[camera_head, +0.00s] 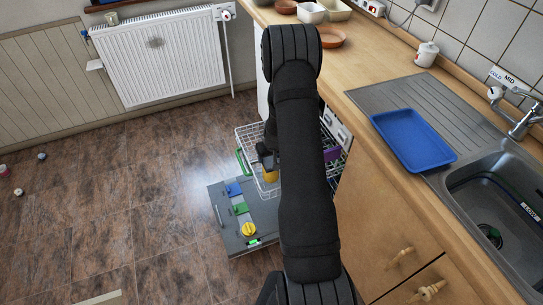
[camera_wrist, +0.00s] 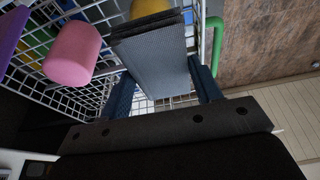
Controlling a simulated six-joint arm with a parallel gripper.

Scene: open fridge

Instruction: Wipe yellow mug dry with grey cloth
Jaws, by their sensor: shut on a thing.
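The grey cloth (camera_wrist: 152,58) is a folded flat pad held between the two dark fingers of my gripper (camera_wrist: 163,84) in the wrist view. A yellow thing, likely the yellow mug (camera_wrist: 150,7), shows just beyond the cloth's far edge. It is partly cut off by the frame, and I cannot tell whether the cloth touches it. In the head view the yellow mug (camera_head: 270,176) is in the wire rack, right below the dark end of my gripper (camera_head: 266,160). My arm hides much of the rack there.
The wire rack (camera_head: 245,133) sits above an open dishwasher door (camera_head: 262,214). A pink cup (camera_wrist: 73,55) and a purple thing (camera_wrist: 10,32) stand close by in the rack. A green bar (camera_wrist: 218,45) runs along its side. The counter with a blue tray (camera_head: 412,139) is to the right.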

